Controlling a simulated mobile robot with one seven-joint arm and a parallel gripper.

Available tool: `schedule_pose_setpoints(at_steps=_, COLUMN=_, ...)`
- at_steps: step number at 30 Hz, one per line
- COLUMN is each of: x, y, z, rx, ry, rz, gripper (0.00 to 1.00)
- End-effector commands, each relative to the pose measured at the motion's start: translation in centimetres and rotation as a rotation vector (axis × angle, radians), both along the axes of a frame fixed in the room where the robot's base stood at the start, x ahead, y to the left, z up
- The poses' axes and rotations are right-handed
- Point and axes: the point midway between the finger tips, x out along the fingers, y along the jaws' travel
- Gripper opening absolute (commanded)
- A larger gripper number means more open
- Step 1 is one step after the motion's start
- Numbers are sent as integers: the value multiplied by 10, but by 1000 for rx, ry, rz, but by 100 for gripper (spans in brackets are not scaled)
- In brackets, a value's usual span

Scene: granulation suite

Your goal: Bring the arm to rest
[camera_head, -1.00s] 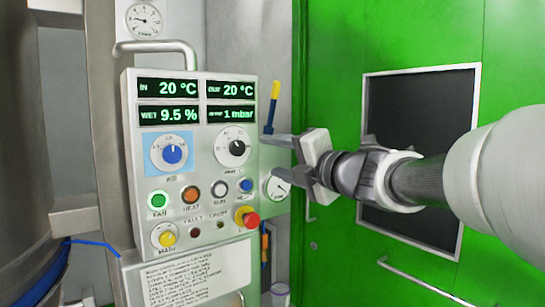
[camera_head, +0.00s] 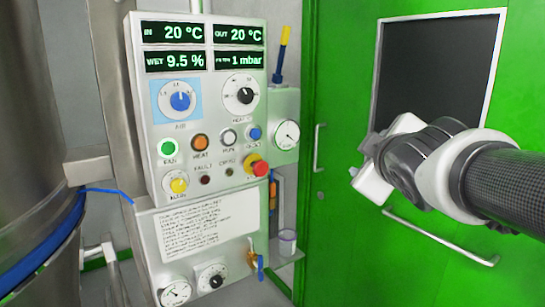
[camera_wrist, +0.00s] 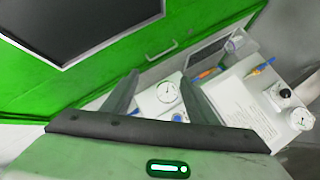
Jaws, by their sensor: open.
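My gripper (camera_wrist: 160,92) is open and empty in the wrist view, its two dark fingers apart with a round white gauge (camera_wrist: 168,92) seen beyond them. In the head view my arm enters from the right, and the gripper's body shows in front of the green door (camera_head: 340,60). Its fingers are hard to make out there. The gripper is to the right of the control panel (camera_head: 205,110) and apart from it. The panel's displays read IN 20 °C, OUT 20 °C, WET 9.5 % and 1 mbar.
The panel carries an air knob (camera_head: 180,101), several buttons and a red stop button (camera_head: 257,165). A gauge (camera_head: 286,135) and a yellow-and-blue lever (camera_head: 282,55) are at its right. A small cup (camera_head: 287,242) stands below. A steel vessel (camera_head: 35,130) fills the left. Door handles stick out.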

Motion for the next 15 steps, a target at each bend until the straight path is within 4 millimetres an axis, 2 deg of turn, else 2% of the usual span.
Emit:
schedule_pose_setpoints(at_steps=1, x=-25, y=-5, z=-25, rx=124, ry=77, rz=-85, gripper=53)
schedule_pose_setpoints(at_steps=3, x=-60, y=-7, z=-64, rx=295, ry=194, rz=-200, gripper=53)
schedule_pose_setpoints(at_steps=6, x=-108, y=2, z=-110, rx=495, ry=349, rz=-330, gripper=53)
schedule_pose_setpoints(at_steps=9, x=-154, y=19, z=-147, rx=660, ry=495, rz=-437, gripper=53)
schedule_pose_setpoints(at_steps=12, x=-199, y=42, z=-176, rx=798, ry=638, rz=-527, gripper=53)
schedule_pose_setpoints(at_steps=13, x=-209, y=48, z=-175, rx=829, ry=672, rz=-547, gripper=53)
schedule_pose_setpoints(at_steps=14, x=-204, y=46, z=-145, rx=821, ry=662, rz=-542, gripper=53)
schedule_pose_setpoints(at_steps=15, x=-203, y=45, z=-130, rx=816, ry=658, rz=-541, gripper=53)
